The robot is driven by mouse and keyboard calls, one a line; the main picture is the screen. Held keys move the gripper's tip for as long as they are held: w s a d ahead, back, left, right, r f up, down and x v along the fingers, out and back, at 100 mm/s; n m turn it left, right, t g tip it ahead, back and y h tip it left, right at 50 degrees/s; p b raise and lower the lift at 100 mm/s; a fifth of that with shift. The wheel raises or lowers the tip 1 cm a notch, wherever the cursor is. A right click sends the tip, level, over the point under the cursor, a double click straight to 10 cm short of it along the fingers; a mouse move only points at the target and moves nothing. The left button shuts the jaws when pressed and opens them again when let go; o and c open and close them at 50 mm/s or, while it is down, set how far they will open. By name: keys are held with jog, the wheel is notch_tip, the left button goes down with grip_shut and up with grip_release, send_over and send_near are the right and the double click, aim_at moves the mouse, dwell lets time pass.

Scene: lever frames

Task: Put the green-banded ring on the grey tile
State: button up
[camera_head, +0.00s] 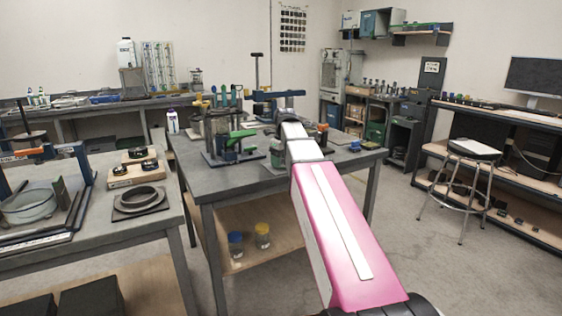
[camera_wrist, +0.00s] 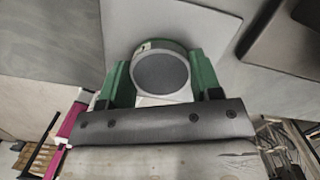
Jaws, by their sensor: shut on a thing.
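My gripper (camera_wrist: 162,85) has green fingers and is shut on the green-banded ring (camera_wrist: 160,45) in the wrist view. The ring is round, with a green side, a pale rim and a dark grey textured face turned to the camera. One finger presses on each side of it. A light grey square tile (camera_wrist: 215,28) shows behind and beyond the ring in the wrist view. I cannot tell whether the ring touches it.
A darker grey plate (camera_wrist: 287,38) lies at the right in the wrist view. In the head view the middle table (camera_head: 215,184) carries a stand with clamps (camera_head: 222,135) and small items. A left table holds a dark ring on a plate (camera_head: 139,200). A stool (camera_head: 470,150) stands right.

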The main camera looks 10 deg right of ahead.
jog(key=shift+f, duration=0.2)
jog(key=o, duration=1)
jog(key=shift+o, duration=0.2)
notch_tip(320, 180, up, 12)
jog(key=s, duration=0.1)
jog(key=shift+d, duration=0.45)
